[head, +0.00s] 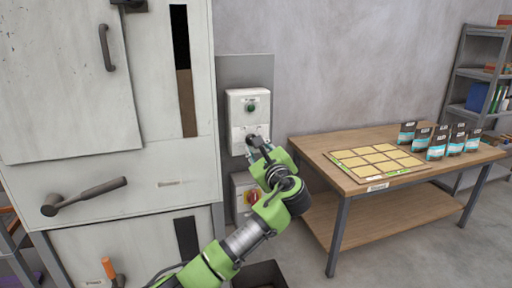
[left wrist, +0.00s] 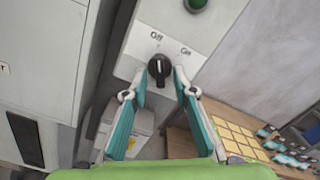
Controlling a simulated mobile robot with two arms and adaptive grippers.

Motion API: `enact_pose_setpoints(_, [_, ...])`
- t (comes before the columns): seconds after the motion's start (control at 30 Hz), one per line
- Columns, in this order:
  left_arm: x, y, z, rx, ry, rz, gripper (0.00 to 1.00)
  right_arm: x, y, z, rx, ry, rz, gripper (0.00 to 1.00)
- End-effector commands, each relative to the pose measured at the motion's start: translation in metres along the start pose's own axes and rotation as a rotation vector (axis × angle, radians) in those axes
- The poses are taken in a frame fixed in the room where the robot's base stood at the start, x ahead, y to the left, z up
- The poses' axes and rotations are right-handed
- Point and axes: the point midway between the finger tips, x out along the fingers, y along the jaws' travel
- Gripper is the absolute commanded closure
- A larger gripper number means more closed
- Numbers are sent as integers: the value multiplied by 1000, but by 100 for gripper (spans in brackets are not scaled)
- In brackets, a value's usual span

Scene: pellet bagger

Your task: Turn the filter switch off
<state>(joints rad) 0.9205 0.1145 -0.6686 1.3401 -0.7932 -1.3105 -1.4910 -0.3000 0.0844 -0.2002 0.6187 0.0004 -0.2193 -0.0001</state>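The filter switch is a black knob (left wrist: 159,68) on the lower part of a pale control box (head: 248,108), with "Off" and "On" printed above it in the left wrist view. Its light pointer line seems to face up toward "Off", but it is small. My right gripper is not in view.
A green button (head: 251,107) sits above the knob. Below is a box with a red-and-yellow rotary switch (head: 252,197), partly behind my arm. A large pale cabinet (head: 75,110) stands left. A wooden table (head: 310,146) with a yellow-squared board and several pouches stands right.

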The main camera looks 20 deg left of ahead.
Motion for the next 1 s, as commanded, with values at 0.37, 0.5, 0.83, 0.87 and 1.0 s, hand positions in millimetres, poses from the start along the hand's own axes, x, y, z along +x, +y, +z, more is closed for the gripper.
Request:
enact_pose_setpoints(0.37, [-72, -1, -2, -3, 5, -4, 74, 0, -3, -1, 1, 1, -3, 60])
enact_pose_setpoints(0.5, [-96, 0, -1, -3, 4, -1, 74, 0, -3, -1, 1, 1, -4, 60])
enact_pose_setpoints(0.83, [-117, 0, -1, 0, 1, 0, 74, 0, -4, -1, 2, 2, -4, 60])
enact_pose_setpoints(0.87, [-117, 0, -1, 0, 1, 0, 74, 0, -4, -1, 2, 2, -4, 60])
enact_pose_setpoints(1.0, [-117, 0, -1, 0, 1, 0, 74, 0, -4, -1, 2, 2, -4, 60])
